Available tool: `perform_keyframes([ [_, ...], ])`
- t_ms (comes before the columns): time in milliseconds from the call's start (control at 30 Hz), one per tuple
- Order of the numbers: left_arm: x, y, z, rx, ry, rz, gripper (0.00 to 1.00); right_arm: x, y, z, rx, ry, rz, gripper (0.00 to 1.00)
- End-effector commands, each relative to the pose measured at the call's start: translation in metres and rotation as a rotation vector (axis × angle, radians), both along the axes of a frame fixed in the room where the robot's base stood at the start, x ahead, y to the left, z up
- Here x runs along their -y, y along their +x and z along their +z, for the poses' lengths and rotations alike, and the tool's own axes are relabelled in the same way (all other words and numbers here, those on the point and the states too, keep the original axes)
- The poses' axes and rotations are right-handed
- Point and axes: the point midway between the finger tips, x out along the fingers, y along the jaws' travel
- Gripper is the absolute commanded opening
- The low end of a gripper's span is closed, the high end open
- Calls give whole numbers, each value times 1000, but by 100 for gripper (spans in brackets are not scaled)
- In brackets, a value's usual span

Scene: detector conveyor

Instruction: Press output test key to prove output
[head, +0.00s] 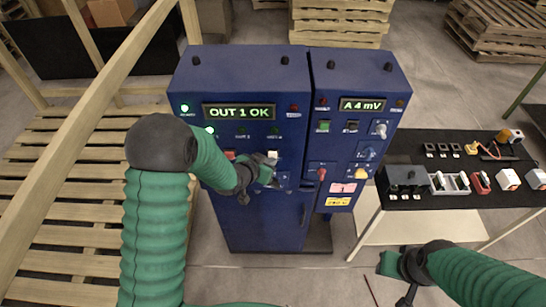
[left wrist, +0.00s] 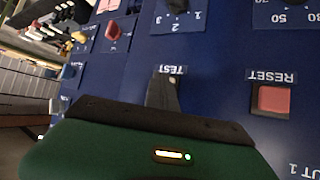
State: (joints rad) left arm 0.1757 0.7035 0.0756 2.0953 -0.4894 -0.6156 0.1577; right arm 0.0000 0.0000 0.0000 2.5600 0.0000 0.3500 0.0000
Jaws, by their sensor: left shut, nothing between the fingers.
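The blue detector cabinet (head: 262,222) stands ahead, and its green-lit display (head: 239,112) reads "OUT 1 OK". My left gripper (head: 268,172) is shut and empty, right at the panel under that display. A small white key (head: 272,155) shows just beside its fingertips. In the left wrist view the shut fingers (left wrist: 162,92) end at the TEST label (left wrist: 171,69) and cover what lies beneath them; I cannot tell whether they touch the key. The red RESET button (left wrist: 270,98) is beside them, clear of the fingers. My right gripper (head: 395,264) hangs at lower right, away from the cabinet.
The adjoining panel section has a display (head: 362,105) reading "A 4 mV", with several buttons and knobs. A black table (head: 455,150) with small parts stands right. Wooden pallets and a timber frame (head: 85,125) are at left. Floor shows between the cabinet and my right arm.

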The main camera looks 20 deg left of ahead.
Motion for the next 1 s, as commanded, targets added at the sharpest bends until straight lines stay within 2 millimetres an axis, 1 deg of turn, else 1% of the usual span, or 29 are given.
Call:
perform_keyframes([
  [267, 6, -13, 0, 1, 0, 0, 0, 0, 0, -4, 0, 0, 0, 35],
  [600, 8, -17, 0, 0, -1, -1, 0, 0, 0, -4, 0, 0, 0, 35],
  [1000, 19, -54, 0, 0, 0, -1, 0, 0, 0, -12, 0, 0, 0, 35],
])
